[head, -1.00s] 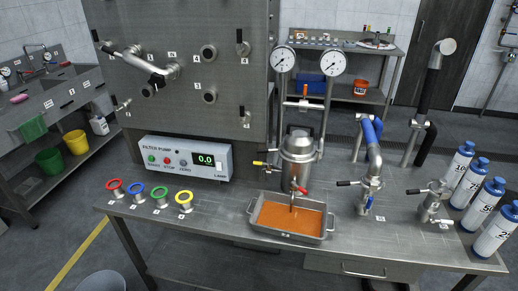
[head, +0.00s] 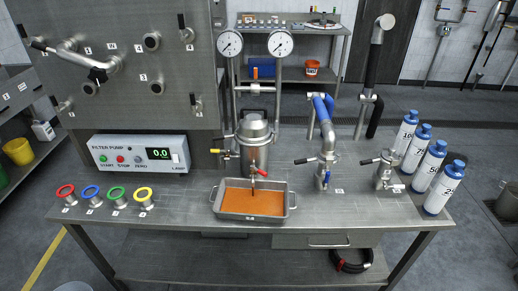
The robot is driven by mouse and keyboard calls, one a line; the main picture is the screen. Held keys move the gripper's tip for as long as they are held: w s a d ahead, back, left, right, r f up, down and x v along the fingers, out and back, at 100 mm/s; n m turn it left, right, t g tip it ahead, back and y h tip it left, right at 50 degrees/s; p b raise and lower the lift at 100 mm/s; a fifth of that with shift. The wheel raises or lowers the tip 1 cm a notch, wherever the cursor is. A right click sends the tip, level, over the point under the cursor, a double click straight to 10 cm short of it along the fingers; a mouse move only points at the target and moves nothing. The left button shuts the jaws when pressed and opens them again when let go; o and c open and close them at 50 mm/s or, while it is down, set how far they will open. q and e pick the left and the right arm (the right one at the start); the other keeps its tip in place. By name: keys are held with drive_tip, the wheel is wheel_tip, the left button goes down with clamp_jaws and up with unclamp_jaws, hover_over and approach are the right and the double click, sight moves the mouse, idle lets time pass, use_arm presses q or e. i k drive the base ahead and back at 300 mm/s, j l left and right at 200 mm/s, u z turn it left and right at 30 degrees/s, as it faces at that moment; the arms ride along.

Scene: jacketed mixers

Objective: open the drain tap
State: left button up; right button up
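A steel jacketed vessel (head: 253,136) stands on the bench below two dial gauges. At its bottom is a small tap with a red handle (head: 261,173), the likely drain tap. The handle slants down to the right. A thin outlet hangs below it over a steel tray (head: 216,205) holding orange liquid. I cannot tell whether anything runs from the outlet. A yellow-handled tap (head: 217,151) sticks out at the vessel's left side. Neither of my grippers is in view.
A filter pump box (head: 140,156) reading 0.0 stands left of the vessel. Several coloured rings (head: 91,192) sit at the front left. Pipe valves (head: 324,170) and blue-labelled bottles (head: 426,165) stand to the right. The bench's front strip (head: 340,215) is clear.

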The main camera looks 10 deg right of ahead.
sight(260, 172)
drive_tip(key=k+l, duration=0.1)
drive_tip(key=l, duration=0.35)
drive_tip(key=k+l+u, duration=0.1)
drive_tip(key=l, duration=0.3)
drive_tip(key=k+l, duration=0.15)
drive_tip(key=l, duration=0.3)
drive_tip(key=k+l+u, duration=0.1)
drive_tip(key=l, duration=0.3)
